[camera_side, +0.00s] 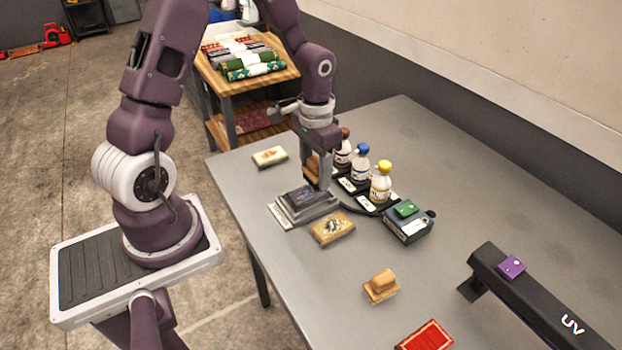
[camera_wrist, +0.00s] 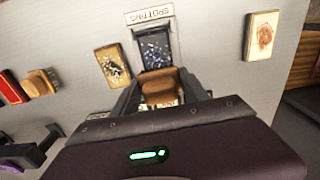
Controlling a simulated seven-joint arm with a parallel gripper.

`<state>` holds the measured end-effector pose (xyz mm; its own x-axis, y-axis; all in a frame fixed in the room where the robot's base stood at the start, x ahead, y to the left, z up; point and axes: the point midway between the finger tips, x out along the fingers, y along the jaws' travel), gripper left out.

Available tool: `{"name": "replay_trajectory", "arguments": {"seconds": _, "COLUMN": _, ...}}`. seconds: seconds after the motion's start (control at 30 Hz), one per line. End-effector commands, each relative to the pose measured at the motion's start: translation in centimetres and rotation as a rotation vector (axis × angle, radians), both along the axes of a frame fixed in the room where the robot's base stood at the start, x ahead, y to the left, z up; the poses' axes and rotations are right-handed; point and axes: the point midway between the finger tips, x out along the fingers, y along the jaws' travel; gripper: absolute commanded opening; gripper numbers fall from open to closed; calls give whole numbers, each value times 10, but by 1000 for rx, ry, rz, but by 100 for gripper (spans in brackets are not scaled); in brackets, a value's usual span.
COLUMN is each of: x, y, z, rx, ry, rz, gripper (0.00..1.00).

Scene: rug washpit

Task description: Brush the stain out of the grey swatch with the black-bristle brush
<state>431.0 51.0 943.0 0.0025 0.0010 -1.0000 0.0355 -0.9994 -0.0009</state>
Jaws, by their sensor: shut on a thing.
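A second brush (camera_side: 381,287) stands nearer the front. A stained tan swatch (camera_side: 332,229), a cream swatch (camera_side: 270,157) and a red swatch (camera_side: 427,337) lie around. Bottles (camera_side: 381,183) stand close behind my gripper. A dark box (camera_side: 408,224) and UV lamp (camera_side: 525,295) are to the right.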

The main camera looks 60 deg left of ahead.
Motion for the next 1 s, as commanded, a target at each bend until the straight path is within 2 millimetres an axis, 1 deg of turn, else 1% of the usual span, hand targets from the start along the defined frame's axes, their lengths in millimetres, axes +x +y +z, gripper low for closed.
{"name": "replay_trajectory", "arguments": {"seconds": 0.4, "x": 0, "y": 0, "z": 37, "rx": 1, "ry": -1, "rz": -1, "gripper": 8}}
{"name": "replay_trajectory", "arguments": {"seconds": 0.6, "x": 0, "y": 0, "z": 53, "rx": 0, "ry": 0, "rz": 0, "gripper": 8}}
{"name": "replay_trajectory", "arguments": {"seconds": 0.73, "x": -1, "y": 0, "z": 56, "rx": -1, "ry": 2, "rz": -1, "gripper": 8}}
{"name": "replay_trajectory", "arguments": {"seconds": 1.0, "x": -1, "y": 0, "z": 55, "rx": -1, "ry": 2, "rz": -1, "gripper": 8}}
